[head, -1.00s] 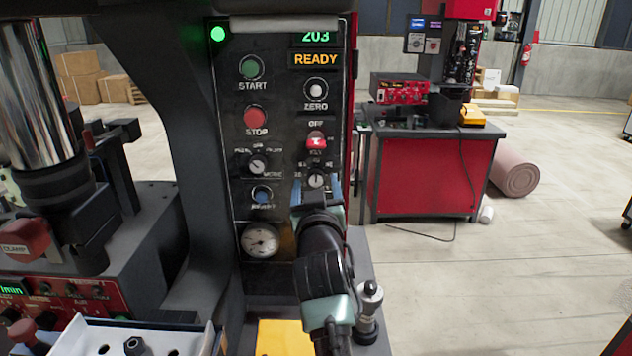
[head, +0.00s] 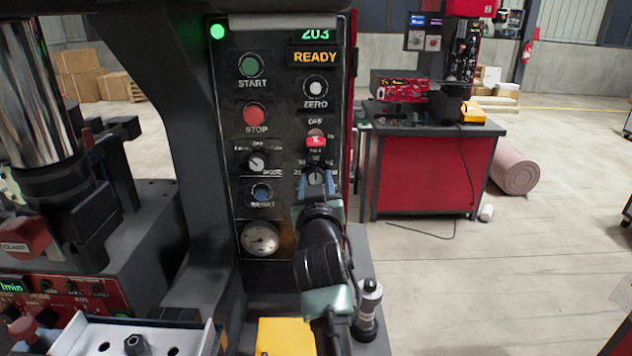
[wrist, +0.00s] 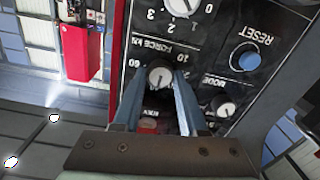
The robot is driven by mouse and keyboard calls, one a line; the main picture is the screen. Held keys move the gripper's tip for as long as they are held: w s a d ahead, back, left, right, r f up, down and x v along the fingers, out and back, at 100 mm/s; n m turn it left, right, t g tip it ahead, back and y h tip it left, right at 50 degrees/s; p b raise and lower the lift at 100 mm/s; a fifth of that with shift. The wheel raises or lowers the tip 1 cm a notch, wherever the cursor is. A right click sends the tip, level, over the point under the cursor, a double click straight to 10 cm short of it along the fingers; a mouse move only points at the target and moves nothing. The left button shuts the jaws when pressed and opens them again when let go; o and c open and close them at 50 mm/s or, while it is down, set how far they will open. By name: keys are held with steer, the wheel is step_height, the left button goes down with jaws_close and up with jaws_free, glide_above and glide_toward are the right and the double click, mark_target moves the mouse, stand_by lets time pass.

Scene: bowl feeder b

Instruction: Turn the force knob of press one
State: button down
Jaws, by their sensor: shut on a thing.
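The force knob (wrist: 160,76) is a small round light-faced knob on the black control panel, with "FORCE kN" and numbers printed around it in the wrist view. In the head view the knob (head: 316,176) sits at the lower right of the panel, below a red switch. My gripper (wrist: 161,88) has its two blue fingers on either side of the knob, shut on it. In the head view my gripper (head: 316,186) reaches up to the panel from below, and its fingers cover part of the knob's surroundings.
The panel (head: 285,110) also carries a green start button (head: 250,66), a red stop button (head: 255,115), a mode knob (head: 256,162), a blue reset button (head: 262,192) and a gauge (head: 260,238). A chrome-topped post (head: 369,305) stands close right of my arm.

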steer(key=shift+n, duration=0.4)
steer(key=n, duration=0.3)
steer(key=shift+n, duration=0.3)
steer(key=shift+n+p, duration=0.6)
steer(key=shift+n, duration=1.5)
steer(key=shift+c, duration=2.2)
jaws_free()
steer(key=s+b, duration=0.2)
steer(key=s, duration=1.1)
steer(key=shift+r, duration=0.15)
